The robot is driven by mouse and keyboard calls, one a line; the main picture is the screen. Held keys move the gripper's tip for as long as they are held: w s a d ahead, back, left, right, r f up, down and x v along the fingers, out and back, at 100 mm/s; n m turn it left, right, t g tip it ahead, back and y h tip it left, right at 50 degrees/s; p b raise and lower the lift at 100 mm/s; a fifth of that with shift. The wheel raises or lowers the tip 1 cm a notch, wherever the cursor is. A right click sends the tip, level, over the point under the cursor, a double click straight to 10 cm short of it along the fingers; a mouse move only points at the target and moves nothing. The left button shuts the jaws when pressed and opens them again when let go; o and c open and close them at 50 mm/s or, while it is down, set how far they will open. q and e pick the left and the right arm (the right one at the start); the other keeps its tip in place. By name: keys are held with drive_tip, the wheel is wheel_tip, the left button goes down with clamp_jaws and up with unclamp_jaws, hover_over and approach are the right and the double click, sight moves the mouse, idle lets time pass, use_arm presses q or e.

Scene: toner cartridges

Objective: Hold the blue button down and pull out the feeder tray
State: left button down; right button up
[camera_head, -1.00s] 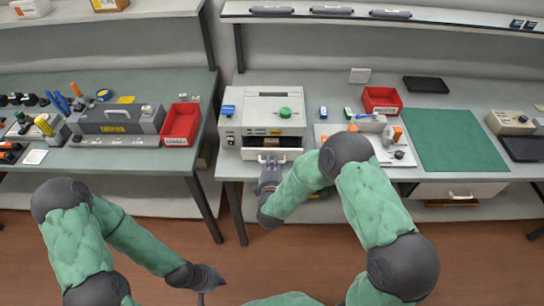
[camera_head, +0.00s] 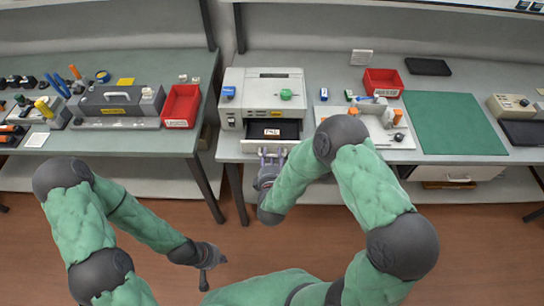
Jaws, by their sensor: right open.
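The beige machine (camera_head: 265,78) stands at the left end of the right-hand bench. The blue button (camera_head: 228,91) is on its left side, with nothing touching it. The feeder tray (camera_head: 250,148) sticks out of the machine's lower front, showing a dark interior and a white label (camera_head: 272,132). My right gripper (camera_head: 272,154) is at the tray's front, its fingers apart at the handle area. Whether they touch the handle is hidden. My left gripper (camera_head: 212,262) hangs low over the floor, away from the machine; its fingers are too small to read.
A green knob (camera_head: 286,94) is on the machine's top. A red bin (camera_head: 383,82), a white board with parts (camera_head: 365,128) and a green mat (camera_head: 455,124) lie to the right. A gap separates the benches.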

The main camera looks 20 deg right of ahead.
drive_tip(key=v, duration=1.2)
idle(0.3)
drive_tip(key=s+a+f+m+g+y, duration=0.1)
drive_tip(key=s+f+m+g+y, duration=0.15)
drive_tip(key=f+m+g, duration=0.5)
drive_tip(key=s+a+f+m+g+y, duration=0.1)
drive_tip(key=s+f+m+g+y, duration=0.25)
drive_tip(key=f, duration=0.75)
drive_tip(key=s+f+m+g+y, duration=0.2)
drive_tip(key=s+f+m+g, duration=0.1)
drive_tip(key=s+m, duration=0.3)
drive_tip(key=shift+s+f+g, duration=0.3)
drive_tip(key=shift+s+f, duration=0.05)
